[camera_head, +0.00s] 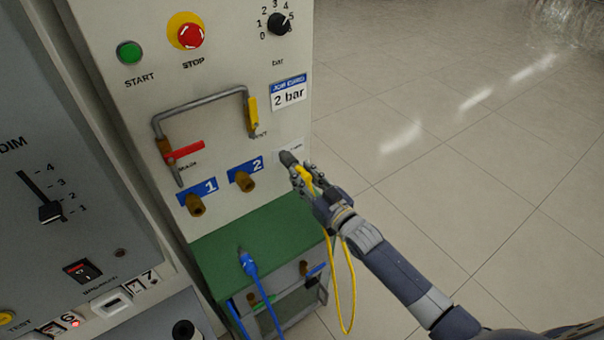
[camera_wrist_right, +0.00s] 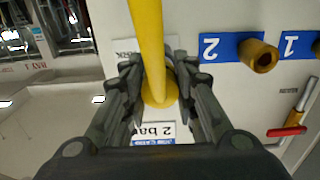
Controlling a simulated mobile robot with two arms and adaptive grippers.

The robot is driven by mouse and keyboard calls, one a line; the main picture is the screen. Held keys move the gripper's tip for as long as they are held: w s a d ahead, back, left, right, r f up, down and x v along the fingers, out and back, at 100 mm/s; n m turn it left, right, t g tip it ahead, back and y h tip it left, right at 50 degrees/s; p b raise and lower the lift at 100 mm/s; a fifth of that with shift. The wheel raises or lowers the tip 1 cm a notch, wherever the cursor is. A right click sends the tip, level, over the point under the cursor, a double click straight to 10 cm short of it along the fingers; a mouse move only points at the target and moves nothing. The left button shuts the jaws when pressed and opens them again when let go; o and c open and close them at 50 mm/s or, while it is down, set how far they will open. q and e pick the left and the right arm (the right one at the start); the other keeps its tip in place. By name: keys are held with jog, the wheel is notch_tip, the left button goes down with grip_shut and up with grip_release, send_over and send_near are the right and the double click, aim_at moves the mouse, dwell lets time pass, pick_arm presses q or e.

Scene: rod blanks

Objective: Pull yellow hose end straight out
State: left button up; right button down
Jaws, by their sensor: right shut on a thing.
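The yellow hose end (camera_head: 305,178) is between the fingers of my right gripper (camera_head: 301,172), at the right edge of the panel beside port 2 (camera_head: 244,181). In the right wrist view the yellow hose (camera_wrist_right: 148,40) runs down between the fingers of my right gripper (camera_wrist_right: 158,78), which is shut on it. Its round yellow end faces the panel; I cannot tell whether it is seated in a port. From the gripper the yellow hose (camera_head: 351,300) hangs in a loop. My left gripper is not in view.
Port 1 (camera_head: 196,205), a pipe with a red lever (camera_head: 184,152) and a yellow lever (camera_head: 252,112) are on the panel. The tiled floor (camera_head: 430,170) to the right is clear.

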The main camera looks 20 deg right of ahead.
jog(key=shift+s+d+r, duration=0.1)
jog(key=shift+s+d, duration=0.05)
jog(key=shift+s, duration=0.4)
jog(key=shift+s+d+p, duration=0.15)
jog(key=shift+s+p, duration=0.1)
jog(key=shift+p, duration=0.15)
jog(key=shift+s+d, duration=0.1)
jog(key=shift+s, duration=0.2)
jog(key=shift+p+v, duration=0.7)
jog(key=shift+v, duration=0.4)
jog(key=shift+p+v, duration=0.55)
jog(key=shift+v, duration=0.45)
jog(key=shift+p+v, duration=0.75)
jog(key=shift+v, duration=1.15)
